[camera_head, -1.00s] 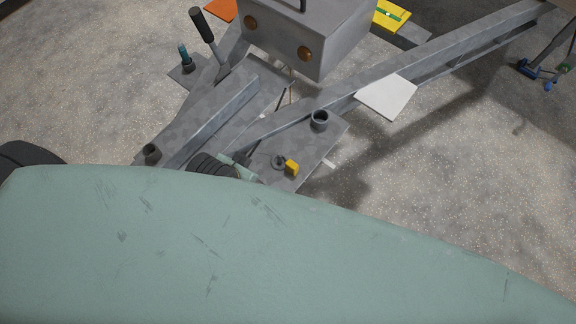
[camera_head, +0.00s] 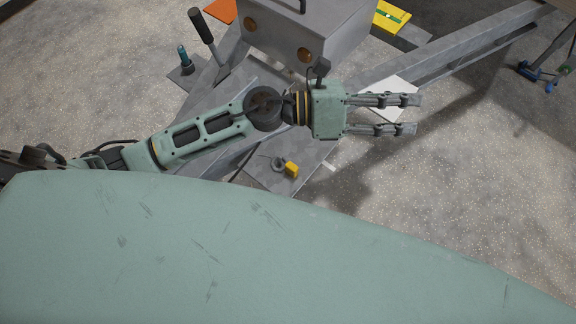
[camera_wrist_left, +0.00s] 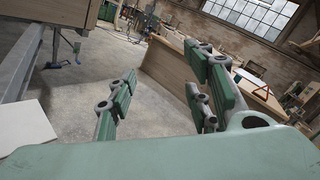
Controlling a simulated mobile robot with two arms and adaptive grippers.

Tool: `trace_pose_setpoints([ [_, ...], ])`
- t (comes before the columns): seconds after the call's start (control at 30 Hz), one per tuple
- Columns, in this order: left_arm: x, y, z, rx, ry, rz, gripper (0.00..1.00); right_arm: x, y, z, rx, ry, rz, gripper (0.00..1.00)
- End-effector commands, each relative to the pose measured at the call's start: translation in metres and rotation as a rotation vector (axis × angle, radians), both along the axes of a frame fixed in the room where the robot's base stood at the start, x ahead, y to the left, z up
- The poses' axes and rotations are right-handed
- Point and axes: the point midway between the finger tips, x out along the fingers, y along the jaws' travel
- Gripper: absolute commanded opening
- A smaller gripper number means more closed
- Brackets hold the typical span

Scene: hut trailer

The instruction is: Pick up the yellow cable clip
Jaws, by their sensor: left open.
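The yellow cable clip (camera_head: 291,170) sits on a grey metal plate (camera_head: 262,178) of the trailer frame in the head view, beside a small dark ring (camera_head: 278,163). My left gripper (camera_head: 414,115) reaches in from the left, above the frame. Its fingers are open and empty, pointing right, past the clip and further up in the picture. In the left wrist view the two fingers (camera_wrist_left: 160,108) stand apart with nothing between them. The clip does not show in that view. My right gripper is not in view.
A white sheet (camera_head: 398,88) lies partly behind the left fingers and also shows in the wrist view (camera_wrist_left: 22,124). A grey box (camera_head: 305,38), a black-handled lever (camera_head: 201,26) and a teal-handled tool (camera_head: 184,57) stand at the frame. Open floor (camera_head: 480,190) lies to the right.

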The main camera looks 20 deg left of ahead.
Motion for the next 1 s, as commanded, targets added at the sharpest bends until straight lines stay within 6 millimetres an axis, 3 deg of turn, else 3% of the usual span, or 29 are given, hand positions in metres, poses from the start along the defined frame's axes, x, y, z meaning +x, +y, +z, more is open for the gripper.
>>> trace_pose_setpoints([
  [0.07, -0.02, 0.003, -0.049, 0.272, -0.188, -0.186, 0.46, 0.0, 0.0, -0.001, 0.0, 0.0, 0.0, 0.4],
  [0.13, -0.033, 0.023, -0.096, 0.498, -0.317, -0.345, 0.46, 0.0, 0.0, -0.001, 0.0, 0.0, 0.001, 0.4],
  [0.2, -0.038, 0.057, -0.138, 0.706, -0.41, -0.492, 0.46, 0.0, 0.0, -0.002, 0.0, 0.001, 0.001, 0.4],
  [0.3, -0.037, 0.114, -0.181, 0.95, -0.483, -0.667, 0.46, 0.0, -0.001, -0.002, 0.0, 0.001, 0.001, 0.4],
  [0.4, -0.033, 0.163, -0.203, 1.119, -0.509, -0.79, 0.46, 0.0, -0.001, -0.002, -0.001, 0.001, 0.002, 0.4],
  [0.53, -0.031, 0.197, -0.215, 1.226, -0.511, -0.875, 0.46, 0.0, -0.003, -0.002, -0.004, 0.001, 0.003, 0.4],
  [1.0, -0.046, 0.19, -0.269, 1.242, -0.506, -0.895, 0.46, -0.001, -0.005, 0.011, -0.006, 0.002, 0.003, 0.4],
])
